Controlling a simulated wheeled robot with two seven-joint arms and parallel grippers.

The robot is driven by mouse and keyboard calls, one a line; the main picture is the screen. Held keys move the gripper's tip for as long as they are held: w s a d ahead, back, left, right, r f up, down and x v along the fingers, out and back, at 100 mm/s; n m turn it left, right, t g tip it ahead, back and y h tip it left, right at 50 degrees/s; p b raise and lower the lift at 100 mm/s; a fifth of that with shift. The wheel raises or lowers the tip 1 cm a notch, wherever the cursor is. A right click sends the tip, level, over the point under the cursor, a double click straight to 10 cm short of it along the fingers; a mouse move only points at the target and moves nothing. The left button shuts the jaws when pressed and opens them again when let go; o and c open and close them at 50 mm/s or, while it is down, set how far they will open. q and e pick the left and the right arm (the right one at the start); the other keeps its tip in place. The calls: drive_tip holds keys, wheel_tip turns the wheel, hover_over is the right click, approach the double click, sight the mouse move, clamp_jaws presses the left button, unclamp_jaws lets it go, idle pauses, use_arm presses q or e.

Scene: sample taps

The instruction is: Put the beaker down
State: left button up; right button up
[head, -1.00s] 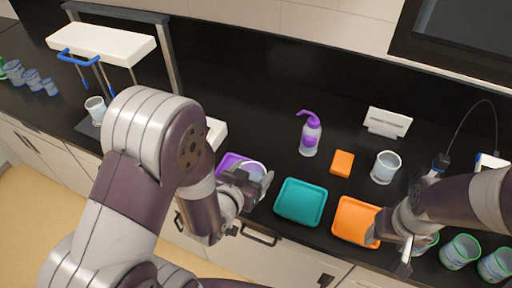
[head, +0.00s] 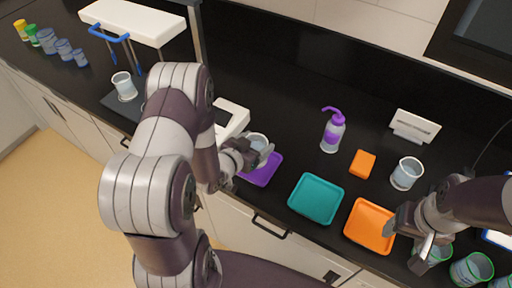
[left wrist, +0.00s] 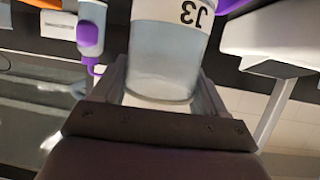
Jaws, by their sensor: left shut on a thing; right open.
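My left gripper (head: 262,160) is shut on a clear beaker (head: 257,142) with bluish contents. The beaker is near the back left of the purple tray (head: 262,174); the gripper partly hides both, and I cannot tell whether the beaker's base touches anything. In the left wrist view the beaker (left wrist: 168,58) sits between the fingers with a white label with dark characters, seen upside down. My right gripper (head: 408,240) is open at the right edge of the orange tray (head: 362,241), close to a green-rimmed beaker (head: 436,252).
A teal tray (head: 316,198), purple wash bottle (head: 333,132), orange block (head: 363,164) and another beaker (head: 406,174) stand on the black counter. A white device (head: 232,118) is behind my left gripper. A beaker (head: 124,86) stands under the blue-handled rack at left.

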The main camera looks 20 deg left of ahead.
use_arm(q)
drive_tip(key=shift+f, duration=0.8)
drive_tip(key=shift+w+f, duration=0.15)
drive_tip(key=shift+f, duration=0.45)
drive_tip(key=o, duration=1.2)
